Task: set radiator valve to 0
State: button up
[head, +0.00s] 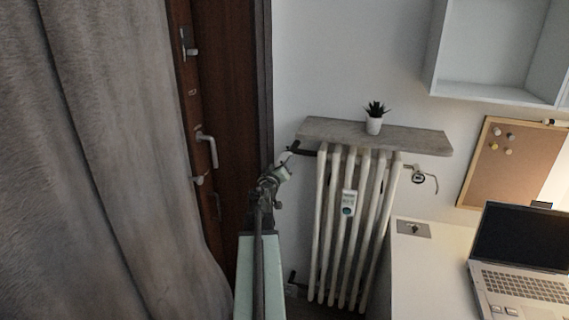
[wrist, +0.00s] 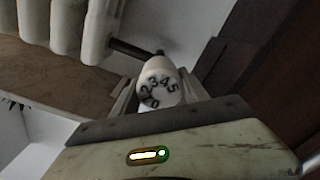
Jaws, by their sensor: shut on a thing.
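The radiator valve is a white rounded knob (wrist: 160,82) with dark numbers from 0 to 5 around its face, in the middle of the wrist view. A dark pipe runs from it to the radiator. In the head view, the valve (head: 283,172) is at the radiator's upper left, partly hidden by my arm. My gripper (wrist: 160,92) is shut on the knob, one finger on each side; it also shows in the head view (head: 273,178). In the wrist view the 3 and 4 are near the top and the 0 near the bottom. I cannot tell which number meets the index mark.
The white radiator (head: 338,230) stands under a grey shelf (head: 420,138) with a potted plant (head: 374,120). A brown door (head: 232,110) and a grey curtain (head: 95,150) are at left. A white desk (head: 435,275) with a laptop (head: 520,265) is at right.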

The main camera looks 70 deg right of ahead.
jog(key=shift+m, duration=0.3)
jog(key=o, duration=1.4)
jog(key=shift+f, duration=0.1)
jog(key=shift+c, duration=0.2)
jog(key=shift+a, duration=0.1)
